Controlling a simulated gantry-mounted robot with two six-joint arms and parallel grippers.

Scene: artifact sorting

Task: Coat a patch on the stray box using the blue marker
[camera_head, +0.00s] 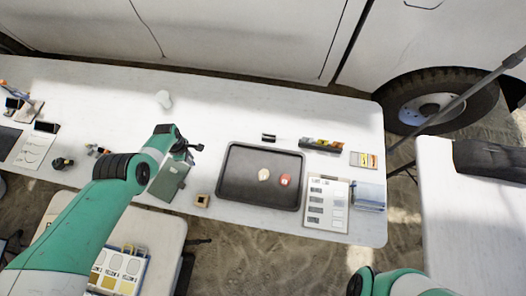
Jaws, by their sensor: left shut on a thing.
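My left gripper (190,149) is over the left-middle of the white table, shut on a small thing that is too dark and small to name. A small tan box (202,200) with a dark top sits on the table's front edge, left of the black tray. The gripper is above and slightly left of it in the picture, apart from it. I cannot make out a blue marker. A grey-green flat-sided thing (170,183) shows just below the gripper, partly hidden by my arm. My right arm shows only at the bottom right, its gripper out of view.
The black tray (228,191) holds a pale piece (264,174) and a red piece (286,181). A chart board (313,216), a clear bluish case (369,196) and a patterned box (321,144) lie right of it.

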